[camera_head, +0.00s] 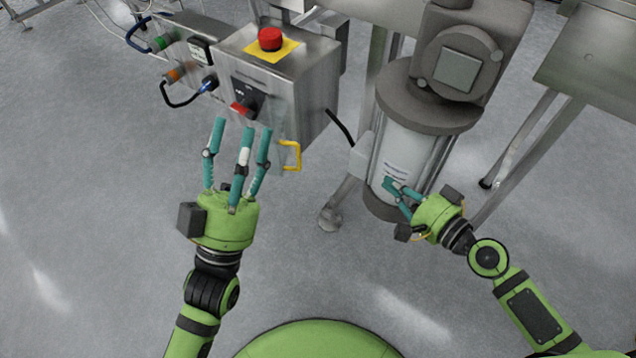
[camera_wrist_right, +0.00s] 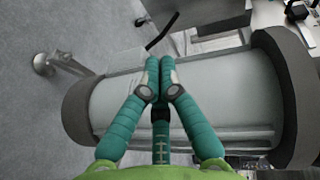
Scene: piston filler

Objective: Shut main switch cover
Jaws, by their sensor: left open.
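The control box (camera_head: 272,75) is a grey metal cabinet with a black rotary main switch (camera_head: 249,97) and a red part on its front. A yellow handle (camera_head: 291,156) sticks out low at the front's right side. A see-through panel, seemingly the switch cover, hangs by it; its outline is hard to make out. My left gripper (camera_head: 238,128) is open and empty, its fingers pointing up just below the switch. Whether they touch the box, I cannot tell. My right gripper (camera_head: 390,186) is shut and empty in front of the cylinder, and its fingertips meet in the right wrist view (camera_wrist_right: 160,68).
A red emergency button (camera_head: 270,39) on a yellow plate tops the box. Cables and plugs (camera_head: 209,84) sit at its left. The pale cylinder (camera_head: 407,150) of the filler stands right of the box. Metal legs surround it. The floor at left is clear.

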